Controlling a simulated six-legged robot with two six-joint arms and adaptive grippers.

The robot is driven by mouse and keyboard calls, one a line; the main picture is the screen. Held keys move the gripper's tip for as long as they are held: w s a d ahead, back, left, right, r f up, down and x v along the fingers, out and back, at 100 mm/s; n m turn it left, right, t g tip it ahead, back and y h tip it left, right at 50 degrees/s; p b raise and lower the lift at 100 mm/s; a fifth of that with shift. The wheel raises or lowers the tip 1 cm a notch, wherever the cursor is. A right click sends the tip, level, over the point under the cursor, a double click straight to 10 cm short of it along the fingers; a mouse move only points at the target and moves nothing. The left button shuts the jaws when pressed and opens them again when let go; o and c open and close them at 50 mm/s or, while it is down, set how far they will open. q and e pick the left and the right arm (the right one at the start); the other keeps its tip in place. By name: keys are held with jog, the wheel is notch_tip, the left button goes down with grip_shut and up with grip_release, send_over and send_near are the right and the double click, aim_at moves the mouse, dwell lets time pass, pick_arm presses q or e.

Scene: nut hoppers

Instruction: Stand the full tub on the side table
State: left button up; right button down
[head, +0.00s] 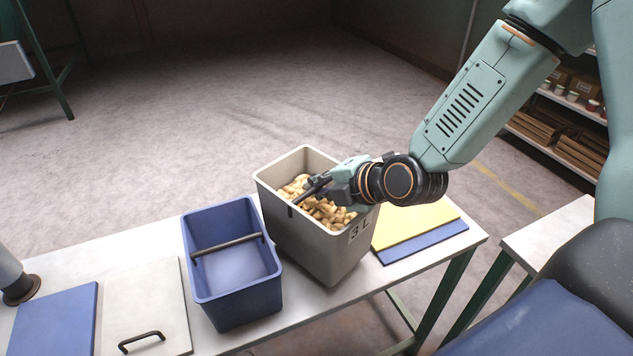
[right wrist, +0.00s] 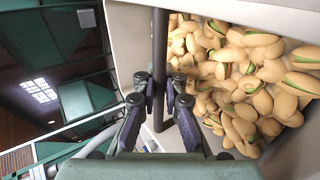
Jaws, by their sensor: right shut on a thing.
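The full tub (head: 335,255) is light grey, marked "3 L", and heaped with pistachio nuts (head: 325,212). It is upright at the long table, near its front edge; I cannot tell whether its base touches the tabletop. My right gripper (head: 308,190) reaches in from the right and is shut on the tub's dark crossbar. In the right wrist view the fingers (right wrist: 158,100) close around the bar (right wrist: 160,60), with nuts beside it. The side table (head: 550,238) is pale-topped with green legs, at the right across a gap. My left gripper is out of view.
An empty blue tub (head: 235,290) with a crossbar stands close left of the grey tub. A pale lid with a handle (head: 150,295) and a blue sheet (head: 58,322) lie further left. Yellow and blue sheets (head: 415,225) lie right of the grey tub.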

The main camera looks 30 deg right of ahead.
jog(key=f, duration=0.1)
jog(key=f+b, duration=0.1)
jog(key=f, duration=0.1)
jog(key=shift+w+a+f, duration=0.1)
jog(key=shift+w, duration=0.1)
jog(key=c, duration=1.9)
grip_release()
jog(key=shift+s+a+f, duration=0.15)
jog(key=shift+f, duration=0.05)
jog(key=o, duration=0.3)
jog(key=shift+a, duration=0.15)
jog(key=shift+o, duration=0.9)
jog(key=shift+d, duration=0.2)
